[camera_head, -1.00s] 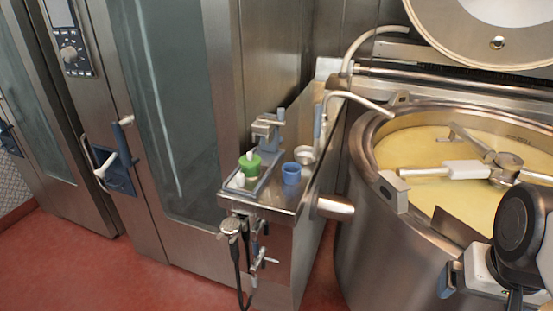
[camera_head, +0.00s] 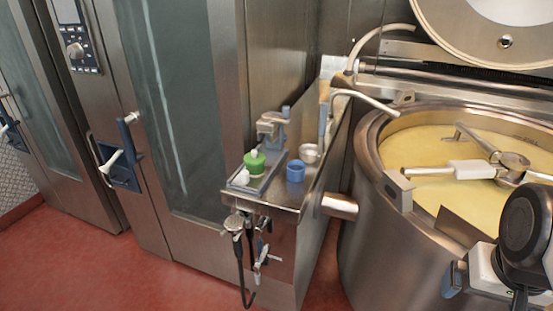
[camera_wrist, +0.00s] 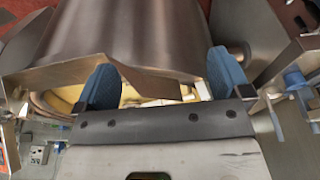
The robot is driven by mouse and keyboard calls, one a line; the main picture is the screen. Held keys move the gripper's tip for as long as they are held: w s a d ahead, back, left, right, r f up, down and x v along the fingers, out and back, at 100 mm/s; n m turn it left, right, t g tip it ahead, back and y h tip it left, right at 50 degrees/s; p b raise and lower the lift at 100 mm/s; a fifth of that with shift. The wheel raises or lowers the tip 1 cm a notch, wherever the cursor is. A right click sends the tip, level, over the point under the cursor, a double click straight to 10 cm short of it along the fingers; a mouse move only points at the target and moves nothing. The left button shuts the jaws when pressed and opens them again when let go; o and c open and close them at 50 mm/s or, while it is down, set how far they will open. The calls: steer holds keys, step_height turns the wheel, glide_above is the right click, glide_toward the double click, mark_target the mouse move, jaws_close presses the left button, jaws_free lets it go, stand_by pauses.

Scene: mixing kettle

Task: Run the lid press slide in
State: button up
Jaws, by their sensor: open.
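The lid press (camera_head: 272,126) stands on the steel side counter (camera_head: 322,178), with a grey-blue head at the back and a low slide rail (camera_head: 262,183) running toward the front. A green-capped container (camera_head: 253,162) sits on the slide, in front of the press head. A small white piece (camera_head: 241,178) is at the slide's front end. My gripper (camera_head: 453,281) is at the lower right, in front of the kettle and well apart from the press. In the wrist view its two blue fingers (camera_wrist: 165,80) are spread apart with nothing held between them. The press is not clearly visible there.
The large kettle (camera_head: 372,235) holds yellow contents (camera_head: 425,150) and a mixing arm. A hose and spray head (camera_head: 235,223) hang at the counter's front. Red floor in front is clear.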

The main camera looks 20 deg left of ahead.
steer(key=c, duration=0.4)
steer(key=shift+w+a+r, duration=0.3)
steer(key=shift+w+a, duration=0.05)
steer(key=shift+w, duration=0.2)
steer(key=c, duration=0.5)
steer(key=shift+o, duration=0.2)
steer(key=w+a+r+n, duration=0.2)
steer(key=w+a+r, duration=0.1)
steer(key=w+a, duration=0.6)
steer(key=n+g, duration=0.3)
steer(key=n, duration=0.1)
glide_above(245, 172)
step_height(245, 172, down, 5)
steer(key=shift+r, duration=0.15)
steer(key=shift+f, duration=3.9)
